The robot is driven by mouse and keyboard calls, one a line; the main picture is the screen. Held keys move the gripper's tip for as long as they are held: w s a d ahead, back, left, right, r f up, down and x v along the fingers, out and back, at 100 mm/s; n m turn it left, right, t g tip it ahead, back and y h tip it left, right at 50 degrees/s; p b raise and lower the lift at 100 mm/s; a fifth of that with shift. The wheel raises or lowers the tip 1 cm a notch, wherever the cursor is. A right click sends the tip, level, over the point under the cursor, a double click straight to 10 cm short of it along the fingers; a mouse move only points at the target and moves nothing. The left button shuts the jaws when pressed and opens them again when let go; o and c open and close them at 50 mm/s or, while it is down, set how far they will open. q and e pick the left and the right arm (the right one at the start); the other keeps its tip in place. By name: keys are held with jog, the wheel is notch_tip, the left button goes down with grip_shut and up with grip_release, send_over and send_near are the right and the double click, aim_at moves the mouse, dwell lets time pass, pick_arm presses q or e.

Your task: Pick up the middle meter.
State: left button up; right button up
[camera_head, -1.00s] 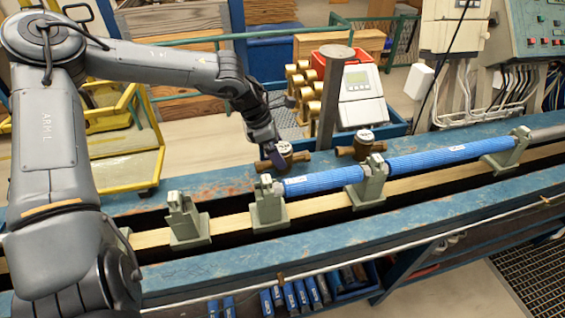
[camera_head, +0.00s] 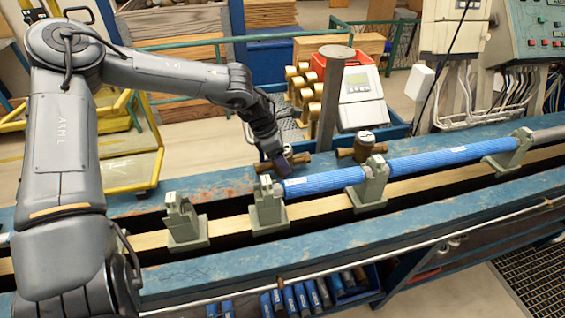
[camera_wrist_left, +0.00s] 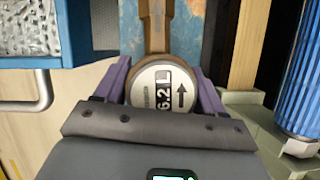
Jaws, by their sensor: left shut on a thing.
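My left gripper (camera_head: 278,160) is shut on a brass meter (camera_head: 301,158) with a round white dial, at the rear blue rail of the bench. In the left wrist view the purple fingers (camera_wrist_left: 161,90) sit on both sides of the meter's round body (camera_wrist_left: 163,84). Its dial reads "6.2 L" beside a black arrow. The fingers partly hide this meter in the head view, and I cannot tell whether it still touches the rail. A second brass meter (camera_head: 364,144) stands to its right on the rail. My right gripper is not in view.
Blue ribbed pipes (camera_head: 325,182) lie between grey-green clamp stands (camera_head: 268,205) just in front of the held meter. A grey post (camera_head: 331,100) and a white display device (camera_head: 361,97) stand behind. The rear rail is clear to the left.

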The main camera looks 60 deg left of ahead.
pick_arm(q)
jog(key=shift+r, duration=0.1)
jog(key=c, duration=0.5)
